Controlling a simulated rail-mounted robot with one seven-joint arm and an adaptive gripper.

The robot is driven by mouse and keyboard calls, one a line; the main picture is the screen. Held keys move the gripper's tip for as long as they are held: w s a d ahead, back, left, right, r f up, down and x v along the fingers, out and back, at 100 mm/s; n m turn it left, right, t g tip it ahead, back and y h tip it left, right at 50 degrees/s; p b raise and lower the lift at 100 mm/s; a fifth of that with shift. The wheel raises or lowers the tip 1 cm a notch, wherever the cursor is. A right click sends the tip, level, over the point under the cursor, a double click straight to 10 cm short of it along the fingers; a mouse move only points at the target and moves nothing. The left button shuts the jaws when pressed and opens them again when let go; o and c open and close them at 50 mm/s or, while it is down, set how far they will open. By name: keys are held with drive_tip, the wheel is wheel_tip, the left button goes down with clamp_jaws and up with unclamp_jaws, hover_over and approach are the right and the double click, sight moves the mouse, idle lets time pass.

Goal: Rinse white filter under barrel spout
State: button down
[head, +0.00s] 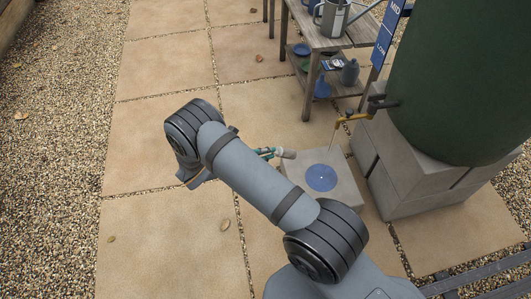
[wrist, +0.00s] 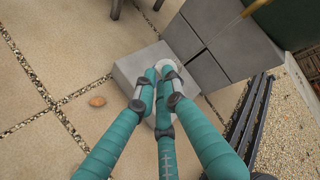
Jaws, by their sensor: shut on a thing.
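My gripper (head: 274,153) has teal fingers and is shut on a pale, short round thing that looks like the white filter (head: 288,154). In the wrist view the filter (wrist: 173,69) shows as a whitish patch between the fingertips, which hide most of it. The gripper is left of the barrel spout (head: 355,116), a brass tap low on the dark green barrel (head: 455,80). A thin line hangs from the spout's mouth; I cannot tell whether it is running water. A round blue disc (head: 321,178) lies on the low concrete block (head: 348,196), right of and below the filter.
The barrel stands on stacked grey blocks (head: 400,180). A wooden bench (head: 306,85) with watering cans (head: 333,18) and pots stands behind. A blue sign (head: 388,35) is beside the barrel. Dark slats (wrist: 250,115) run at right in the wrist view.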

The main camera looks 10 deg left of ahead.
drive_tip(key=w+d+p, duration=0.2)
drive_tip(key=w+d, duration=0.3)
drive_tip(key=d, duration=0.8)
drive_tip(key=shift+w+d, duration=0.15)
drive_tip(key=shift+d, duration=0.1)
drive_tip(key=shift+a, duration=0.15)
idle(2.1)
drive_tip(key=s+a+r, duration=0.2)
drive_tip(key=s+a, duration=0.3)
drive_tip(key=a, duration=0.7)
drive_tip(key=shift+a, duration=0.4)
